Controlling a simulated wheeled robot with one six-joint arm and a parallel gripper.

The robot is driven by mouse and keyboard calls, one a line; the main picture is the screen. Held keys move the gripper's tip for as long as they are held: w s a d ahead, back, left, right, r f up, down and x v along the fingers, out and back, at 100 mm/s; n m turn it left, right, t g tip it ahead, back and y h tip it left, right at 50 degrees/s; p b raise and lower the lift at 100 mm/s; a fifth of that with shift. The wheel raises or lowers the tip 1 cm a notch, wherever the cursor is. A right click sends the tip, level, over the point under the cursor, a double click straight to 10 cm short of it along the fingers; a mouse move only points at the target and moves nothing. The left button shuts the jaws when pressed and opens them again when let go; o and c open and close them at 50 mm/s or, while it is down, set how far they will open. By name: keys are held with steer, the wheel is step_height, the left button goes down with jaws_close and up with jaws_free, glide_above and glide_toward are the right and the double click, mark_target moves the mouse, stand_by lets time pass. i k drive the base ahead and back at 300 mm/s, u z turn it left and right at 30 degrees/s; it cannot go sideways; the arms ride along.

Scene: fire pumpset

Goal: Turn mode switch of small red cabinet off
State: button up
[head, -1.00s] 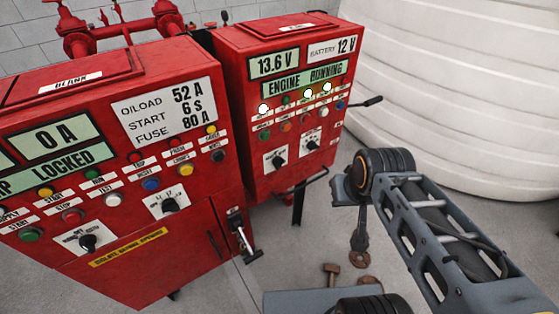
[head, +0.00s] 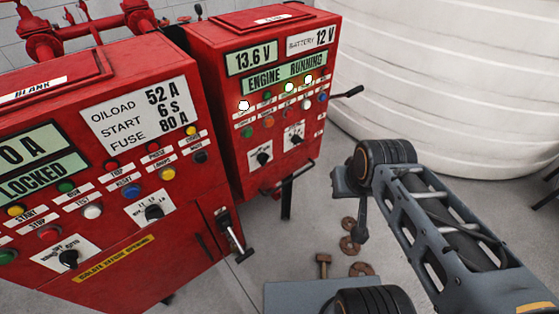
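The small red cabinet (head: 250,190) stands at the back, right of a larger red cabinet. Its displays read 13.6 V, 12 V and "ENGINE RUNNING". Low on its front are two black rotary knobs on white plates, a left knob (head: 263,156) and a right knob (head: 296,138). Their labels are too small to read, so I cannot tell which is the mode switch or its setting. Several lamps above them glow white. My arm crosses the right side of the head view, apart from the cabinet. I cannot make out my gripper's fingers.
The larger red cabinet (head: 120,200) fills the left front, with its own knobs and a handle (head: 230,235). A black lever (head: 347,92) sticks out from the small cabinet's right side. A hammer (head: 323,264) and rusty rings (head: 350,246) lie on the floor. A white tank (head: 450,80) stands behind.

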mark_target(263, 158)
steer(key=z, duration=1.3)
steer(key=k, duration=2.15)
steer(key=u, duration=1.1)
steer(key=i, duration=1.65)
steer(key=z, duration=0.05)
